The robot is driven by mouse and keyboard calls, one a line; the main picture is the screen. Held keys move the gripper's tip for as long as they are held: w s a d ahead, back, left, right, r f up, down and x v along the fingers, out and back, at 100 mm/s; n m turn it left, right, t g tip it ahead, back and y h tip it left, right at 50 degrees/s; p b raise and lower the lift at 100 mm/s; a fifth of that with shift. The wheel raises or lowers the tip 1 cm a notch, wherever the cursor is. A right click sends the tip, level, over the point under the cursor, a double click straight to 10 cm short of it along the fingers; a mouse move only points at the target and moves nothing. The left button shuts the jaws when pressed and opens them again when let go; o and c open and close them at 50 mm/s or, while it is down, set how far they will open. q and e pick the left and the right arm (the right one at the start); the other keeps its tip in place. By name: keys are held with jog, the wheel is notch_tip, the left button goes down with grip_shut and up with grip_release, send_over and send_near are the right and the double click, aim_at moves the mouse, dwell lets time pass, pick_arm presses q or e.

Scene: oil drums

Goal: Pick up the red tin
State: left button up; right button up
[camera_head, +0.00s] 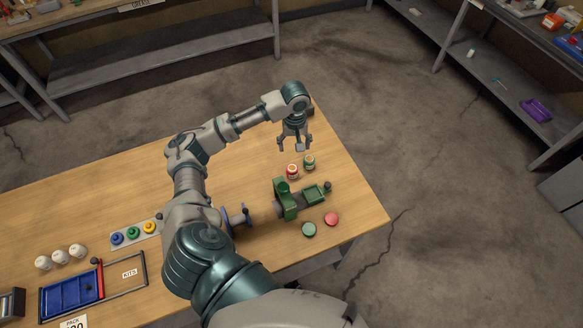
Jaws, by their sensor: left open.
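The red tin (292,172), small with a pale label, stands upright on the wooden table (350,190) near its far right part. A green tin (309,162) stands close beside it on the right. My left gripper (295,147) is open and empty, pointing down just behind and above the two tins. I cannot tell its exact height over the table. My right gripper is not in view.
A green hand-cranked machine (287,200) stands just in front of the tins. A green disc (308,230) and a red disc (331,219) lie near the right edge. White jars (60,256), a colored-knob strip (133,232) and a blue tray (72,291) are at left.

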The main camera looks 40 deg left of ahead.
aim_at(292, 168)
pick_arm(q)
jog(key=f, duration=0.3)
jog(key=a+f, duration=0.1)
jog(key=f, duration=0.7)
jog(key=shift+a+f, duration=0.1)
jog(key=shift+a, duration=0.1)
jog(key=shift+d+f, duration=0.2)
jog(key=shift+f, duration=0.25)
notch_tip(292, 168, down, 5)
jog(key=shift+w+d+r, duration=0.1)
jog(key=shift+r, duration=0.1)
jog(key=shift+a+f, duration=0.25)
jog(key=c, duration=1.1)
jog(key=shift+d+r, duration=0.1)
jog(key=shift+d, duration=0.05)
jog(key=shift+c, duration=0.7)
